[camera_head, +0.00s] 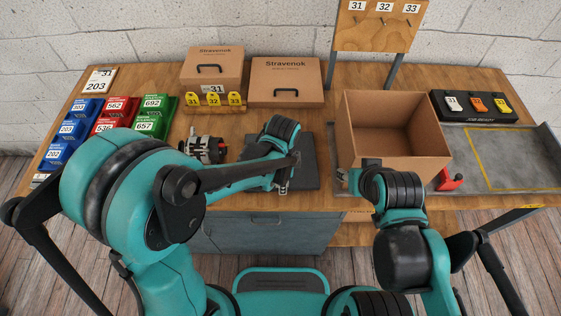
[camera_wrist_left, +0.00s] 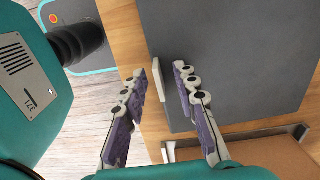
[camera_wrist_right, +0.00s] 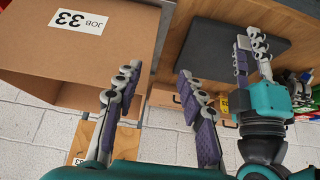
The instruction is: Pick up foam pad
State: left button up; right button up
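The foam pad looks to be the flat dark grey slab (camera_head: 309,168) on the workbench, left of the open cardboard box (camera_head: 397,155). It fills much of the left wrist view (camera_wrist_left: 245,60) and shows in the right wrist view (camera_wrist_right: 228,50). My left gripper (camera_head: 284,187) is over its near edge. In the left wrist view the gripper (camera_wrist_left: 158,72) is open, one finger over the pad and one over bare wood, with a pale strip at the pad's edge between them. My right gripper (camera_wrist_right: 160,78) is open and empty beside the box marked JOB 33.
A metal alternator part (camera_head: 204,148) lies left of the pad. Closed Stravenok boxes (camera_head: 286,82) and yellow numbered tags (camera_head: 213,99) stand behind. Coloured bins (camera_head: 110,117) are at left. A grey tray (camera_head: 510,160) and a red-handled item (camera_head: 449,180) are at right.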

pick_arm(q)
grip_shut()
jog(key=shift+r, duration=0.15)
